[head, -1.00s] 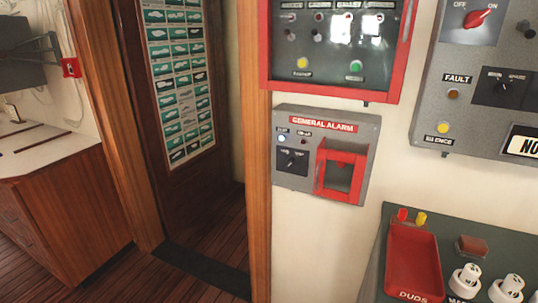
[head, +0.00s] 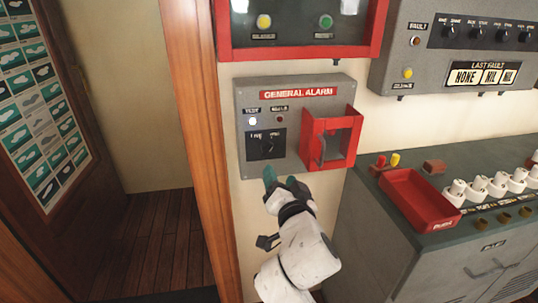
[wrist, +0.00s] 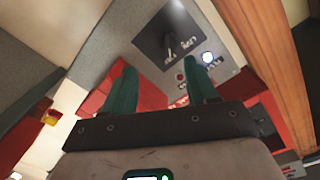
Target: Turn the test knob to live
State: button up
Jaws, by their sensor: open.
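The grey general alarm box (head: 285,83) is on the cream wall in the head view. Its small black test knob (head: 267,146) sits on a dark plate at the lower left of the box, below a lit white lamp (head: 252,121). In the wrist view the knob (wrist: 170,47) is on its dark plate beyond the fingertips. The knob's exact setting is too small to read. My gripper (head: 279,180), with green fingers, is open and empty just below the knob, apart from it. In the wrist view my gripper (wrist: 163,78) has its fingers spread.
A red-framed housing (head: 333,138) juts out at the right of the alarm box. A red-rimmed panel (head: 300,52) is above it. At the right, a cabinet top holds a red tray (head: 420,200) and white sockets. A wooden door post (head: 205,150) stands at the left.

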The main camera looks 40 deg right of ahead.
aim_at(269, 152)
jog(key=shift+t, duration=0.3)
jog(key=x, duration=0.3)
jog(key=p+x, duration=0.1)
jog(key=x, duration=0.3)
jog(key=r+p+x, duration=0.1)
jog(key=x, duration=0.3)
jog(key=shift+w+a+r, duration=0.1)
jog(key=shift+w, duration=0.1)
jog(key=c, duration=1)
jog(key=shift+c, duration=0.2)
